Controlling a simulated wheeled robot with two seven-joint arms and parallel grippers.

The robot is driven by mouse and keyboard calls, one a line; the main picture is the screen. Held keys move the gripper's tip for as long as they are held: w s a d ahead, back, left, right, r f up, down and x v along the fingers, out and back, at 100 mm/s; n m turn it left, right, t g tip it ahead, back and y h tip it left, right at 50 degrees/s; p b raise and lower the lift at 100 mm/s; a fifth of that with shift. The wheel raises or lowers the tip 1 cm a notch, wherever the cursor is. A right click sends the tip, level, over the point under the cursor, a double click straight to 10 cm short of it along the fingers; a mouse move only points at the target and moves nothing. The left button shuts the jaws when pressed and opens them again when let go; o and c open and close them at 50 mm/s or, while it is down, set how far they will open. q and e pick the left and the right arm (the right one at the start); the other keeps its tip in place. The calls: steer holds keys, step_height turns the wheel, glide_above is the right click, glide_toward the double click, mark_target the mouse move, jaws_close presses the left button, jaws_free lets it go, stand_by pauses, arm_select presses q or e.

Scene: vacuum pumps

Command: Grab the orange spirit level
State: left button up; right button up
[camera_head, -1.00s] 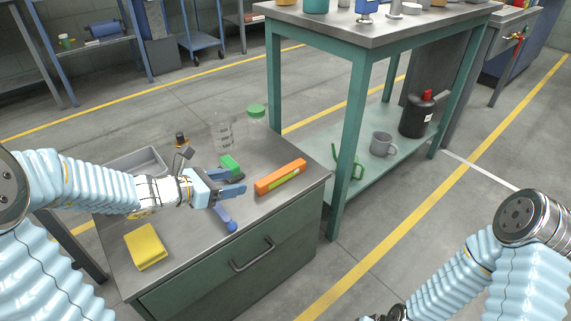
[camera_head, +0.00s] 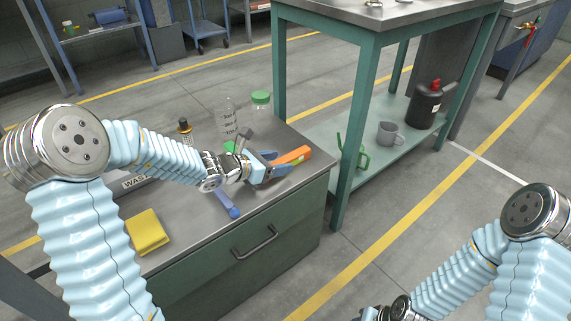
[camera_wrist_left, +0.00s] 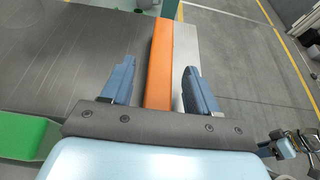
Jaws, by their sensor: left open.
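The orange spirit level (camera_head: 294,156) lies on the grey top of the green drawer cabinet, near its right edge. My left gripper (camera_head: 276,165) is open at the level's near-left end. In the left wrist view the orange level (camera_wrist_left: 160,60) runs lengthwise between the two blue fingers of the gripper (camera_wrist_left: 158,82), with gaps on both sides. The gripper hides part of the level in the head view. My right arm shows at the lower right, but its gripper fingers cannot be made out.
A green-framed bench (camera_head: 355,100) stands to the right.

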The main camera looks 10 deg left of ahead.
arm_select(q)
jaws_close()
stand_by(0.3)
steer(key=shift+r, duration=0.1)
